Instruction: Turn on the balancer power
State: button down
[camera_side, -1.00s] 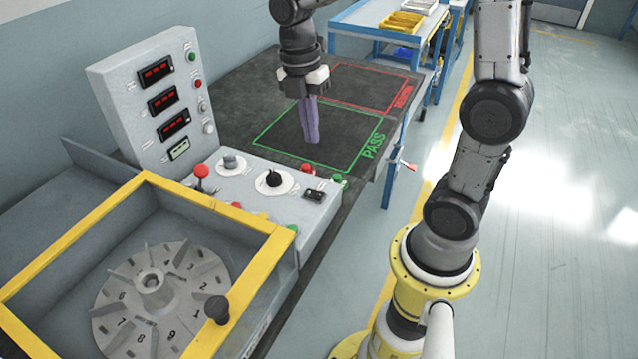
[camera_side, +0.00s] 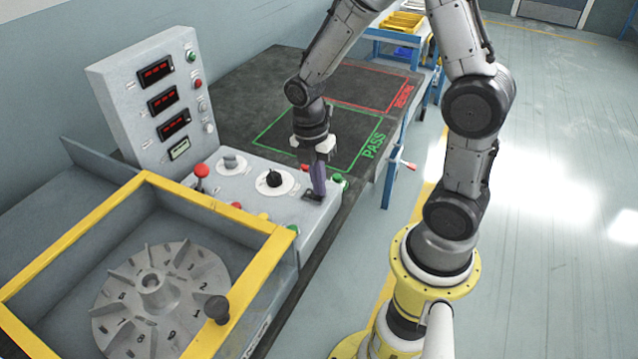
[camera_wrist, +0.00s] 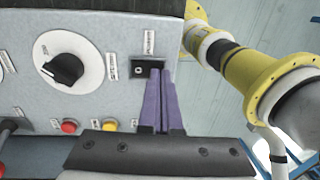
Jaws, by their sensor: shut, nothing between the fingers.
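The balancer's control panel (camera_side: 258,203) has a small black rocker switch (camera_side: 312,196) near its right end. The switch also shows in the wrist view (camera_wrist: 147,70), just beyond my fingertips. My gripper (camera_side: 318,192) points down at the switch, its purple fingers shut and empty. In the wrist view the fingers (camera_wrist: 160,78) overlap the lower right of the switch plate. I cannot tell whether the tips touch it. The fingers partly hide the switch in the side view, and its position cannot be read.
The yellow-framed guard (camera_side: 208,202) surrounds the bladed rotor (camera_side: 160,295). The upright display box (camera_side: 140,98) shows red digits. The PASS area (camera_side: 350,135) is bare.

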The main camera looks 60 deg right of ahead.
jog(key=shift+f, duration=0.1)
jog(key=shift+s+f, duration=0.1)
jog(key=shift+f, duration=0.1)
dwell(0.4)
jog(key=shift+w+r, duration=0.25)
jog(key=shift+w, duration=0.55)
jog(key=shift+r, duration=0.1)
notch_tip(320, 180, up, 14)
jog(key=s, duration=0.1)
jog(key=shift+s, duration=0.35)
